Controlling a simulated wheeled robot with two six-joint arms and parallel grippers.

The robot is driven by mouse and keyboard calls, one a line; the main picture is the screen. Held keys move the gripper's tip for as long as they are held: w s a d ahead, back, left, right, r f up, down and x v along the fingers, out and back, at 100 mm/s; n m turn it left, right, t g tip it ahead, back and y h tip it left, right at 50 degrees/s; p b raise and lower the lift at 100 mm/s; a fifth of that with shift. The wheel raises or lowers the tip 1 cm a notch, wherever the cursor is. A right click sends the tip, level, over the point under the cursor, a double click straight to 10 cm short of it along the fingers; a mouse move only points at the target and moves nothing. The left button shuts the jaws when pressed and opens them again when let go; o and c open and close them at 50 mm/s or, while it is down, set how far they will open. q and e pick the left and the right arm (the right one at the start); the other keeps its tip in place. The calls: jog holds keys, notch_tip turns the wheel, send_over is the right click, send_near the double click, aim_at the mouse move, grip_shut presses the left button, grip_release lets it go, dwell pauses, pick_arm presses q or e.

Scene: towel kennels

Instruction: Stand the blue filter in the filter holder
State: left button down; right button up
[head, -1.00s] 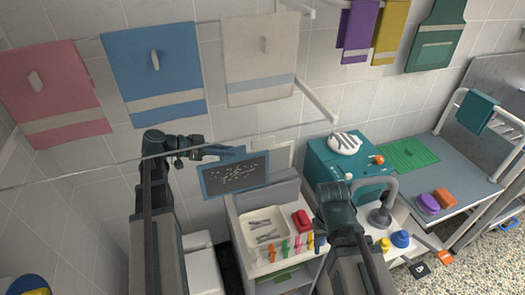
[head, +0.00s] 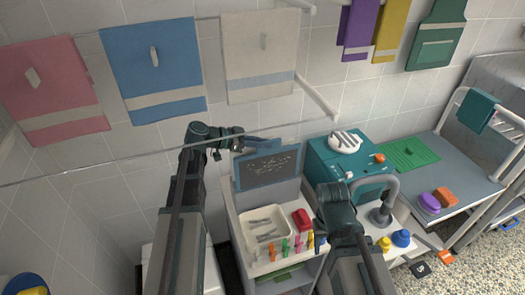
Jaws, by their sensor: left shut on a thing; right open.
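The blue filter (head: 267,169) is a blue frame around a dark, speckled mesh. My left gripper (head: 262,142) is shut on its upper edge and holds it nearly upright. The filter is at the back of the cart, over a grey block (head: 285,194) that looks like the filter holder. The filter covers much of what is behind it. I cannot tell whether its lower edge is in the holder, touching it or just above it. My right gripper (head: 334,205) is open at the cart's right side, apart from the filter; its fingertips are hard to make out.
A white tray (head: 244,226) with grey tools, a red object (head: 301,219) and several coloured clips stand on the cart's top. A teal machine (head: 320,163) stands to the right. Towels hang on the wall above. A grey table (head: 456,182) is at far right.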

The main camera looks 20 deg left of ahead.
aim_at(268, 164)
pick_arm(q)
jog(key=shift+f+b, duration=0.8)
jog(key=shift+f, duration=0.45)
jog(key=shift+f, duration=0.2)
jog(key=c, duration=0.9)
grip_release()
jog(key=shift+r, duration=0.1)
